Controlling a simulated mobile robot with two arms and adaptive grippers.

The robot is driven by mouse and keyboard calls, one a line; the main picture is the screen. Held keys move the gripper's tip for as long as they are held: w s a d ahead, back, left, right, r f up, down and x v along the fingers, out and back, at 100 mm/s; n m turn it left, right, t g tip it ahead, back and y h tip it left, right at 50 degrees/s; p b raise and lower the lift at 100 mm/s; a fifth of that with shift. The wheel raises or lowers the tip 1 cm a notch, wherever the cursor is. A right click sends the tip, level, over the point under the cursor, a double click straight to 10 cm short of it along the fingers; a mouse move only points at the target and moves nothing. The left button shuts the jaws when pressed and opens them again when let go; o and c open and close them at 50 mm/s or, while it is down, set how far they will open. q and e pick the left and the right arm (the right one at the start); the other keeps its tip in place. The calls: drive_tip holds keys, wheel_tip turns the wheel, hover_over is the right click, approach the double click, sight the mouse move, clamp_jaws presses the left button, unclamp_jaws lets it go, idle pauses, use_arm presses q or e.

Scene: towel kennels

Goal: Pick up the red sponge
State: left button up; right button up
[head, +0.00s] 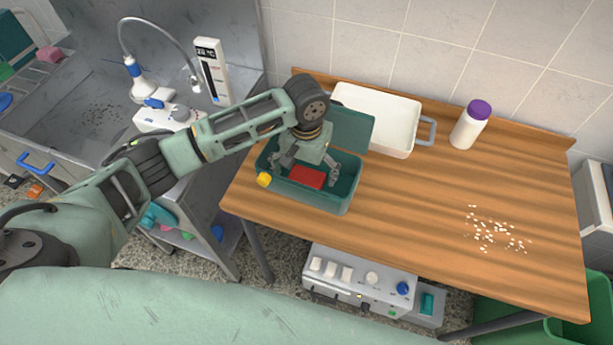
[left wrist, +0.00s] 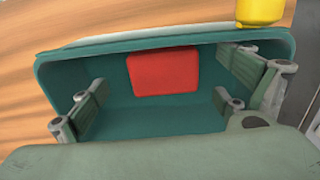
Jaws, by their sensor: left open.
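The red sponge (head: 307,177) lies inside a dark green open box (head: 325,204) on the wooden table. In the left wrist view the red sponge (left wrist: 163,72) lies by the box's far wall, flat and fully visible. My left gripper (head: 305,174) points down into the box, just above and behind the sponge. In the left wrist view its two fingers (left wrist: 160,108) are spread wide, one on each side of the sponge, with nothing between them touching it. My right gripper is not in view.
A yellow latch-like piece (head: 263,179) is at the box's front left corner. The box's raised lid (head: 352,128) stands behind it. A white tray (head: 378,115) and a purple-capped bottle (head: 469,125) stand at the back. White crumbs (head: 497,232) lie on the right; the table between is clear.

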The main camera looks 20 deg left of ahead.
sight(306, 178)
use_arm(q)
drive_tip(key=f, duration=0.2)
drive_tip(key=shift+w+a+f, duration=0.2)
drive_tip(key=shift+a+f, duration=0.05)
drive_tip(key=shift+f, duration=0.15)
drive_tip(key=shift+w+f+p, duration=0.1)
drive_tip(key=shift+f+p, duration=0.2)
drive_tip(key=shift+f, duration=0.1)
drive_tip(key=c, duration=0.7)
drive_tip(key=shift+c, duration=1.1)
drive_tip(key=shift+r, duration=0.3)
wheel_tip(306, 178, up, 8)
drive_tip(key=shift+r+b, duration=0.25)
drive_tip(key=shift+b, duration=0.8)
drive_tip(key=shift+r, duration=0.45)
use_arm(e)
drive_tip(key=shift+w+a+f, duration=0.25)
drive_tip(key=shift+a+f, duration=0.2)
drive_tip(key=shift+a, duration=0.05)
